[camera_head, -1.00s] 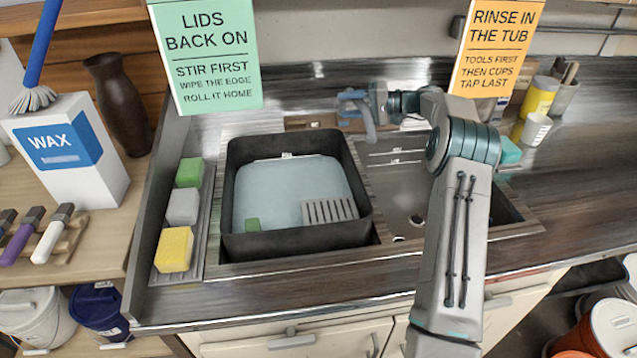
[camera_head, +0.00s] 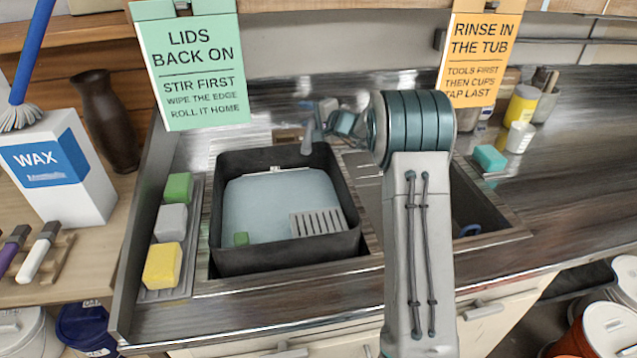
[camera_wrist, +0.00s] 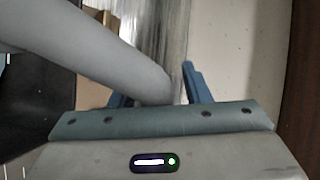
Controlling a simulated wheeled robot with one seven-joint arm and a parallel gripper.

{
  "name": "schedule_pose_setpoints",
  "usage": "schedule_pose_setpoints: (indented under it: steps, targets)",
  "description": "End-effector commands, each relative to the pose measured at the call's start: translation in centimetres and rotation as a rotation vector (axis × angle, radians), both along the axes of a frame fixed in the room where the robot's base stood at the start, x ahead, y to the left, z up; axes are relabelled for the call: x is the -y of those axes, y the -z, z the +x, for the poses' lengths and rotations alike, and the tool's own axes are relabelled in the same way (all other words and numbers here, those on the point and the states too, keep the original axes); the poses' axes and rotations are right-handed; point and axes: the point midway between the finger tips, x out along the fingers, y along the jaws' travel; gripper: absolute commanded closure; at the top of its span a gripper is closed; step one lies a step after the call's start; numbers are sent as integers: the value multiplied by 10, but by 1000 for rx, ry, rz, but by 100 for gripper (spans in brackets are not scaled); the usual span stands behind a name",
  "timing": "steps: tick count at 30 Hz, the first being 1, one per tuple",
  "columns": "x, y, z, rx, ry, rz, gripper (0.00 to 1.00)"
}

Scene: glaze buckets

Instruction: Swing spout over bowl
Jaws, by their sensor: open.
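The grey spout (camera_head: 306,140) shows at the back of the sink, with its tip at the far rim of the dark square tub (camera_head: 232,262). This tub holds pale water and is the only bowl-like vessel I make out. In the wrist view the spout (camera_wrist: 95,55) runs from upper left down to my gripper (camera_wrist: 155,90). The blue jaws are apart on either side of the spout's end; contact cannot be told. In the head view, my arm hides much of the gripper and tap.
A green, a grey and a yellow sponge (camera_head: 162,266) lie in a strip left of the tub. The right basin holds a blue curved thing (camera_head: 470,230). Signs hang behind.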

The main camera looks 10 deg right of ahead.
Motion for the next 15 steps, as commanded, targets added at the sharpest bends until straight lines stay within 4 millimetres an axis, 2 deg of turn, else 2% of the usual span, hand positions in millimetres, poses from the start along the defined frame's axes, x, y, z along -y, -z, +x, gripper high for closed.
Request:
schedule_pose_setpoints:
  steps: [15]
  targets:
    - [56,-17,-87,4,3,0,57]
